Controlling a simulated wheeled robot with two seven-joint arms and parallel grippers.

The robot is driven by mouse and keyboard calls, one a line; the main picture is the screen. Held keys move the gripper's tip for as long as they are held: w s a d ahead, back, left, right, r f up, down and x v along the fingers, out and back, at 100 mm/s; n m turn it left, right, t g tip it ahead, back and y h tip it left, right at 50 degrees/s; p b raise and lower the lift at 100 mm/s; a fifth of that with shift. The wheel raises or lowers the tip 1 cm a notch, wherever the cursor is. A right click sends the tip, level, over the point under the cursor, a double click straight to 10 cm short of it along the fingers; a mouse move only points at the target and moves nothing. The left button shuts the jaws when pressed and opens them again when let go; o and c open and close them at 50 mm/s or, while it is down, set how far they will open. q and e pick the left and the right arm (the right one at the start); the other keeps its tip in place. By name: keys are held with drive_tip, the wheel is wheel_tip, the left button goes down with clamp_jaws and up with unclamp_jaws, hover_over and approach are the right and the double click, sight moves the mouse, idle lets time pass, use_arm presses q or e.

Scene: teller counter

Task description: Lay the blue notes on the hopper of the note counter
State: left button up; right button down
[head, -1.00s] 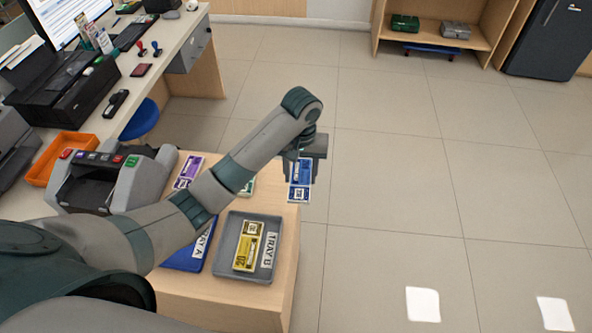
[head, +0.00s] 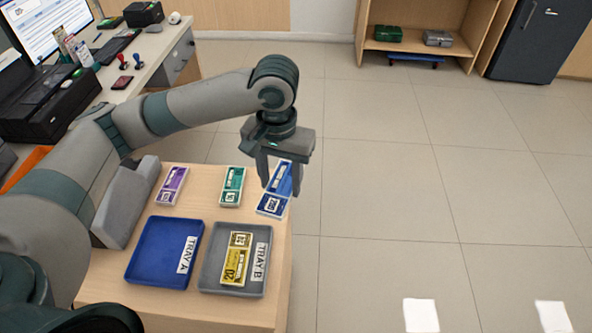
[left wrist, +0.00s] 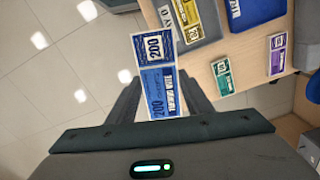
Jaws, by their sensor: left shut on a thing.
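My left gripper (head: 283,188) is shut on the blue notes (head: 272,206), a flat bundle marked 200. In the head view the notes show at the right edge of the wooden counter, above its surface. In the left wrist view the blue notes (left wrist: 156,60) stick out between the two fingers, with floor behind them. The note counter (head: 125,208) is grey and stands at the left of the counter. My left arm hides most of it, and its hopper is not visible now. My right gripper is not in view.
Purple notes (head: 172,186) and green notes (head: 232,187) lie on the counter (head: 150,305). In front are the blue tray A (head: 150,262) and the grey tray B (head: 209,272), which holds yellow notes (head: 237,258). An orange tray (head: 24,168) shows at the left.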

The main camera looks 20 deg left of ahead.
sight(267, 197)
use_arm(q)
drive_tip(key=s, duration=0.1)
drive_tip(key=s+a, duration=0.1)
drive_tip(key=s, duration=0.1)
drive_tip(key=shift+s+a, duration=0.25)
drive_tip(key=shift+a, duration=0.05)
